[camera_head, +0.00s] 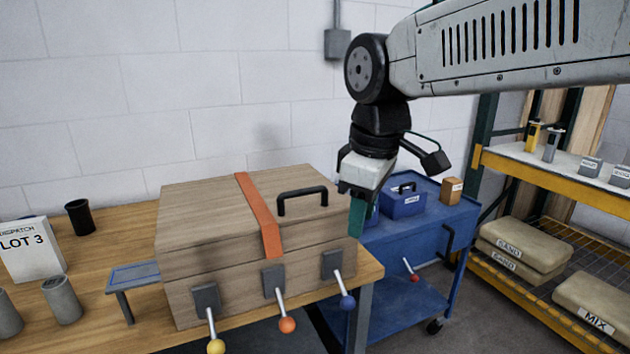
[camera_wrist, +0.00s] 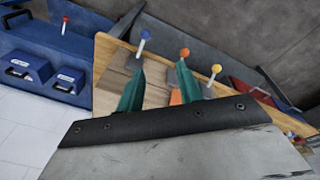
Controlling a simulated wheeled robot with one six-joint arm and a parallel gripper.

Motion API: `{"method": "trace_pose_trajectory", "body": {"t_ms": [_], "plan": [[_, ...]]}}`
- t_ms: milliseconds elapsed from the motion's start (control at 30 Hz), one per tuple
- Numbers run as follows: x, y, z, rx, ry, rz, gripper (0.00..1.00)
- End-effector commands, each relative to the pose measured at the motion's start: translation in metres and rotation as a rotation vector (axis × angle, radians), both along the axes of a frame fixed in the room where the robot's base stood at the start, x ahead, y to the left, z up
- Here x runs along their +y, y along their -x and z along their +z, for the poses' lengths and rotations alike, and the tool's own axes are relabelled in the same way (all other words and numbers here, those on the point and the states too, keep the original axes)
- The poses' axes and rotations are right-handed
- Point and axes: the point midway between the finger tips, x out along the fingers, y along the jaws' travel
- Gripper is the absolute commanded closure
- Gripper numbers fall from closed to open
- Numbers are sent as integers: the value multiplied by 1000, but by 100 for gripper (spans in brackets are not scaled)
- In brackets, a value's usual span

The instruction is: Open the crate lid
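The wooden crate (camera_head: 215,284) stands on the workbench with its lid (camera_head: 200,205) down. The lid has a black handle (camera_head: 302,191) and an orange strap (camera_head: 256,210). Three latch levers stick out and down from the front: yellow-knobbed (camera_head: 215,345), orange-knobbed (camera_head: 287,324) and blue-knobbed (camera_head: 347,301). The wrist view also shows the blue (camera_wrist: 145,34), orange (camera_wrist: 184,52) and yellow (camera_wrist: 216,69) knobs. My gripper (camera_head: 356,222) is at the crate's right end, pointing down. In the wrist view its teal fingers (camera_wrist: 161,68) are apart, with nothing seen held between them.
A blue cart (camera_head: 425,215) with blue boxes (camera_head: 403,203) stands right of the bench. A shelf rack (camera_head: 545,172) with bags is further right. A LOT 3 sign (camera_head: 32,250), a black cup (camera_head: 79,217) and grey cylinders (camera_head: 62,300) are on the bench's left. Space above the crate looks clear.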

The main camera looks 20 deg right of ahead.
Motion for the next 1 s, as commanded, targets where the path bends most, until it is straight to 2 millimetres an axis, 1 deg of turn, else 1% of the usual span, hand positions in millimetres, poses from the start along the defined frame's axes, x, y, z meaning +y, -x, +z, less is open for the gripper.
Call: {"method": "trace_pose_trajectory", "body": {"t_ms": [33,67,100,200,300,400,467,567,900,1000], "plan": [[3,-29,12,-2,19,129,64],[5,-45,18,-6,32,213,64],[7,-64,26,-12,50,320,64],[13,-109,40,-23,90,556,64],[17,-142,48,-32,122,733,64],[20,-161,53,-39,143,844,64],[21,-167,53,-40,150,880,64],[21,-172,46,-41,154,901,64],[20,-181,-6,-39,154,899,64],[20,-183,-15,-41,154,899,64]]}}
